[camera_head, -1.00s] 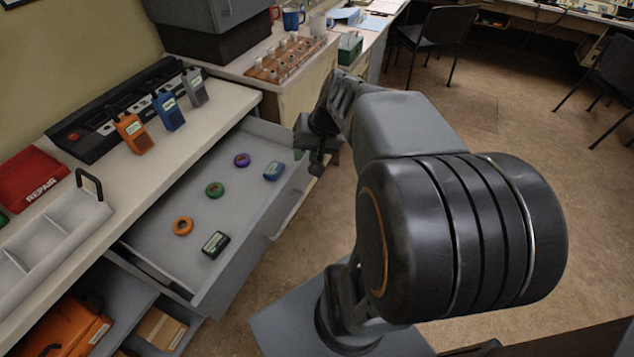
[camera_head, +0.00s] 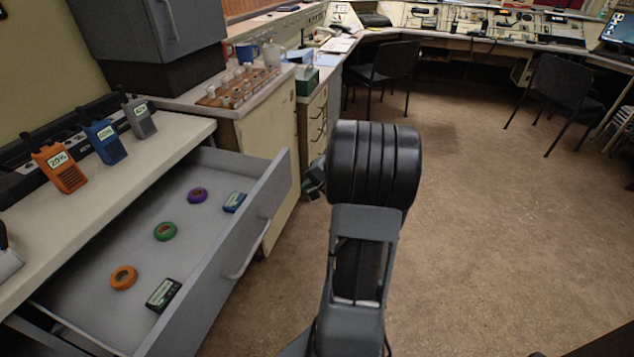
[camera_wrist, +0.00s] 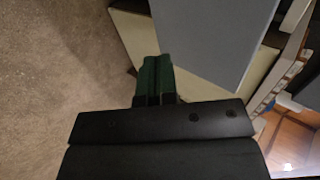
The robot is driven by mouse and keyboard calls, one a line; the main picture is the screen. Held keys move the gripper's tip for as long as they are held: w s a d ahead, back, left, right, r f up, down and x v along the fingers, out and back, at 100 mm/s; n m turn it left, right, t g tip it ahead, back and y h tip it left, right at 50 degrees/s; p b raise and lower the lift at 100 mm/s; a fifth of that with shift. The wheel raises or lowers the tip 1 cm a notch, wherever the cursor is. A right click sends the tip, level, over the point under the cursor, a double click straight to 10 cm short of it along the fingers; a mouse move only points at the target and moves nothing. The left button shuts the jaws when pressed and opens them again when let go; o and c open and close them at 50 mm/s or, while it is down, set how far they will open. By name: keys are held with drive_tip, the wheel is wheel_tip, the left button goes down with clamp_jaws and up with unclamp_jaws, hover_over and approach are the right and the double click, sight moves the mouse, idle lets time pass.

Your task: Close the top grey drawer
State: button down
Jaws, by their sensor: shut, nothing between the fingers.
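The top grey drawer (camera_head: 262,208) stands pulled out from under the white counter in the head view, its front panel and bar handle (camera_head: 247,252) facing the open floor. It holds an orange ring (camera_head: 123,278), a green ring (camera_head: 165,231), a purple ring (camera_head: 197,195), a dark labelled box (camera_head: 163,294) and a blue box (camera_head: 234,202). My gripper (camera_head: 312,182) is mostly hidden behind my arm, to the right of the drawer's far front corner. In the wrist view my gripper's green fingers (camera_wrist: 153,72) are together and empty, beside a grey panel that looks like the drawer front (camera_wrist: 215,40). Contact cannot be told.
Orange (camera_head: 60,170), blue (camera_head: 106,143) and grey (camera_head: 139,118) radios stand on the counter. A beige cabinet (camera_head: 265,140) stands beyond the drawer, with a rack of pegs (camera_head: 238,88) on top. Chairs (camera_head: 385,72) stand farther back. The floor (camera_head: 480,230) at right is clear.

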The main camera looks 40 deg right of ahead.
sight(280, 190)
drive_tip(key=shift+w+a+f, duration=0.4)
drive_tip(key=shift+w+a, duration=0.15)
drive_tip(key=shift+w, duration=0.4)
drive_tip(key=shift+w+a+f, duration=0.4)
drive_tip(key=shift+w+a, duration=0.2)
drive_tip(key=shift+w, duration=0.35)
drive_tip(key=shift+w+a+f, duration=0.4)
drive_tip(key=shift+w+a, duration=0.15)
drive_tip(key=shift+w, duration=0.4)
